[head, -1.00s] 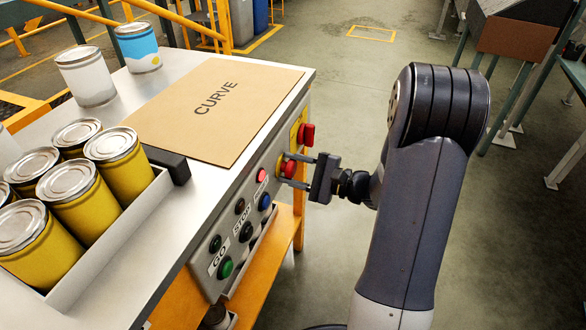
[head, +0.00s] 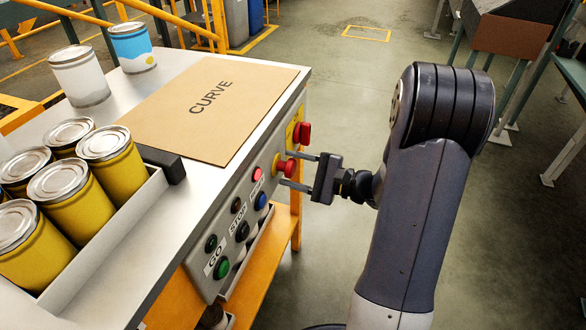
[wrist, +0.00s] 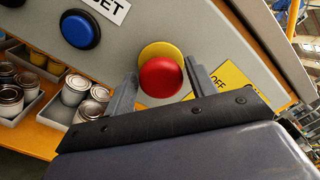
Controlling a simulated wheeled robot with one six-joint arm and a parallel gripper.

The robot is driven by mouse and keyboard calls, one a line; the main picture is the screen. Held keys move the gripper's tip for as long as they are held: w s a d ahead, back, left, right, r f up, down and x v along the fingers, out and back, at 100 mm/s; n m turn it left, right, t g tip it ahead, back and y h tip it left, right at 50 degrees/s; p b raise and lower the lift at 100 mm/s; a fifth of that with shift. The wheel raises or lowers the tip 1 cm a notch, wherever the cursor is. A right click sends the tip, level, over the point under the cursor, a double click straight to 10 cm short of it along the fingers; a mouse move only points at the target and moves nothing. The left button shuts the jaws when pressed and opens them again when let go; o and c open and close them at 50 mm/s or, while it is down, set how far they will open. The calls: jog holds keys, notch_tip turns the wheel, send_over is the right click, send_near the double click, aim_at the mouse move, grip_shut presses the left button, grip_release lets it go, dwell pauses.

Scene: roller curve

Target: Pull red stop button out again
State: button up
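The red stop button (head: 288,168) with its yellow collar (head: 277,164) sits on the grey control panel at the bench's side. In the wrist view the round red button (wrist: 160,77) is in front of the yellow collar (wrist: 160,52). My gripper (head: 288,168) is open, with one finger on each side of the button. In the wrist view (wrist: 160,82) small gaps show between the fingers and the red head. Whether a finger touches its rim is hard to tell.
A red switch (head: 302,133) on a yellow plate lies just beyond the button. Blue (head: 261,201) and green (head: 222,268) buttons are on the same panel. Yellow cans (head: 118,165) and a CURVE board (head: 205,110) rest on the bench.

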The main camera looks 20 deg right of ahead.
jog(key=shift+o, duration=0.9)
jog(key=v, duration=1)
jog(key=shift+s+d+p, duration=0.25)
jog(key=shift+d+p, duration=0.05)
jog(key=shift+p, duration=0.1)
jog(key=shift+w+a, duration=0.1)
jog(key=x, duration=1)
jog(key=shift+a+b, duration=0.15)
jog(key=shift+b, duration=0.25)
jog(key=shift+p+x, duration=0.35)
jog(key=shift+x, duration=0.45)
jog(key=shift+w, duration=0.1)
